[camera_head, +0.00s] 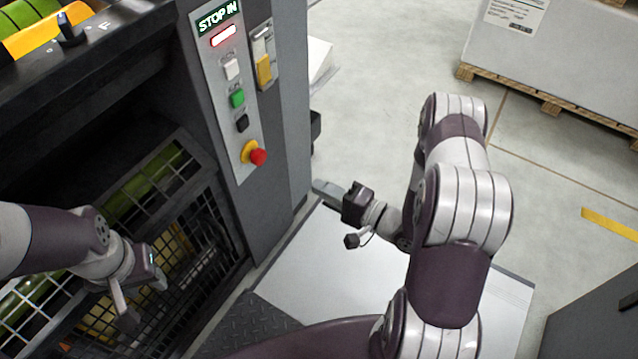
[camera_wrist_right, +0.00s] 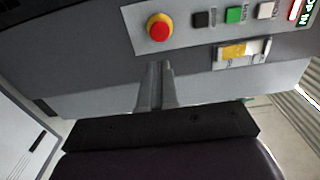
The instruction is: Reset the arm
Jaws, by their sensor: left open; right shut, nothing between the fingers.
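My right arm reaches in from the right in the head view. Its gripper (camera_head: 324,188) is shut and empty, in front of the grey machine's control panel side. In the right wrist view the closed fingers (camera_wrist_right: 157,84) point at the panel, just below the red emergency button (camera_wrist_right: 160,27) on its yellow collar. The fingers look apart from the button. The same red button (camera_head: 257,156) shows in the head view at the panel's lower end. My left gripper (camera_head: 143,298) is open and empty in front of the machine's wire mesh guard (camera_head: 190,250).
A pallet (camera_head: 550,105) with a large pale load stands at the back right. Grey floor between is open.

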